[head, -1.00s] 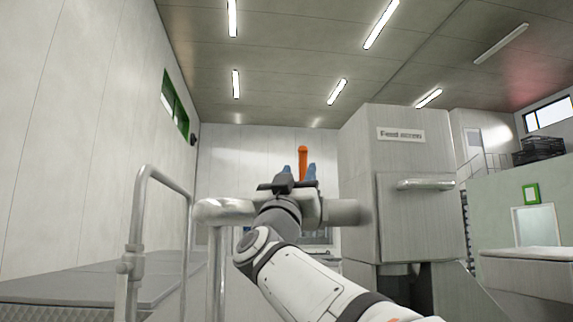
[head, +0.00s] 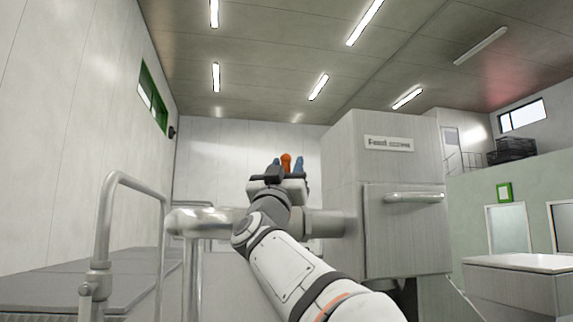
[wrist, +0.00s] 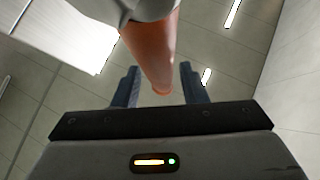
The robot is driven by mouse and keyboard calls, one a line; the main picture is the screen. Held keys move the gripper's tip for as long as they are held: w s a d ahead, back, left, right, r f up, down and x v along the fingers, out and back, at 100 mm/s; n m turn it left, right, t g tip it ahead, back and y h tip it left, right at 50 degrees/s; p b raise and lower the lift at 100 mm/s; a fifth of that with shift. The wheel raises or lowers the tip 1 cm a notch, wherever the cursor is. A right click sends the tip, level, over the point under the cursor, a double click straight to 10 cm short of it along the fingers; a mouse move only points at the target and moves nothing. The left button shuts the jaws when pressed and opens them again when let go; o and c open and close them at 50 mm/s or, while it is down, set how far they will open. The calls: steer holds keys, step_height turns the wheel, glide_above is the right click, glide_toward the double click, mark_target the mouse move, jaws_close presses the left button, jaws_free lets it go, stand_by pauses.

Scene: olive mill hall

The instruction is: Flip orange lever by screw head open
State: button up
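The orange lever (head: 286,161) shows between the blue fingertips of my gripper (head: 287,165) in the head view; its lower part is hidden behind the gripper. In the wrist view the lever (wrist: 152,52) runs from a pale grey fitting (wrist: 140,8) at the top edge down to a rounded end. That end appears between the two blue fingers of my gripper (wrist: 160,88), with a gap visible on each side. The gripper is open and not closed on the lever. Whether either finger touches it cannot be told.
A grey metal pipe (head: 325,222) runs behind my arm to the large cabinet (head: 345,170), which has a sign and a bar handle (head: 415,197). A metal handrail (head: 103,225) stands at the left. The space above the gripper looks clear.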

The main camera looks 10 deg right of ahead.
steer(key=shift+w, duration=0.15)
steer(key=shift+c, duration=0.6)
jaws_close()
steer(key=shift+s+a+f+n+t+y+b, duration=0.1)
steer(key=shift+s+f+n+t+y+b, duration=0.1)
steer(key=shift+n+t+y+b, duration=0.15)
